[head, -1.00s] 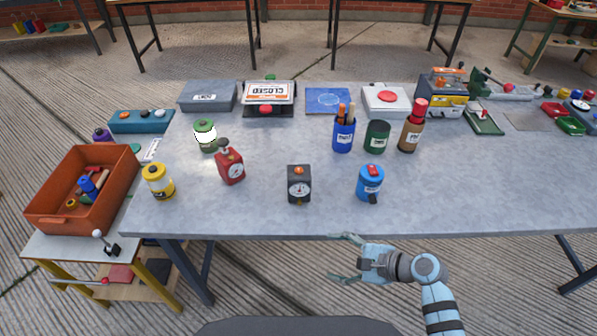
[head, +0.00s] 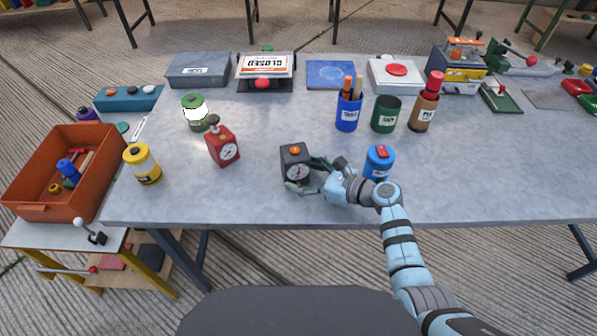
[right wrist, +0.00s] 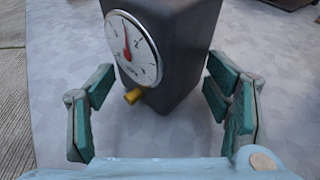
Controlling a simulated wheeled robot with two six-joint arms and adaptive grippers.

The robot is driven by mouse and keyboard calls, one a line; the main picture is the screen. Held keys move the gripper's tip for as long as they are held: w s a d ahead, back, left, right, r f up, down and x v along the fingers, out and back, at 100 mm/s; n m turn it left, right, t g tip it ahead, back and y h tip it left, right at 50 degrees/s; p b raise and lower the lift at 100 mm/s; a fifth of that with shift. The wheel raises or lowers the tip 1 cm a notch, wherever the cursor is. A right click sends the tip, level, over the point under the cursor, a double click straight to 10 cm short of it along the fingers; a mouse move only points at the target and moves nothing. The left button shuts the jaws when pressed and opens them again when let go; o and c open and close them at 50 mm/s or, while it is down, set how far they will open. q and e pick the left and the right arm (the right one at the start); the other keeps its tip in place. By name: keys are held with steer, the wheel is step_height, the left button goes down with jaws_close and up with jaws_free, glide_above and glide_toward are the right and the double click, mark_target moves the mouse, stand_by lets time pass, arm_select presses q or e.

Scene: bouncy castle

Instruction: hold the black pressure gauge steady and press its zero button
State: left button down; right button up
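The black pressure gauge (head: 293,153) stands upright on the grey table, with a white dial on its front and an orange button (head: 295,150) on top. In the right wrist view the gauge (right wrist: 187,45) shows its dial with a red needle and a small yellow stub below it. My right gripper (head: 303,176) is open, with its fingers reaching to either side of the gauge's lower part. In the wrist view the fingers (right wrist: 160,105) stand apart from the body, with gaps on both sides. My left gripper is not in view.
A blue canister (head: 378,165) stands close to the right of my gripper. Holders and boxes line the back. The table front is mostly clear.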

steer(key=shift+a, duration=0.2)
steer(key=shift+c, duration=0.3)
steer(key=c, duration=1)
steer(key=shift+c, duration=0.4)
steer(key=shift+s+f, duration=0.1)
steer(key=shift+f, duration=0.05)
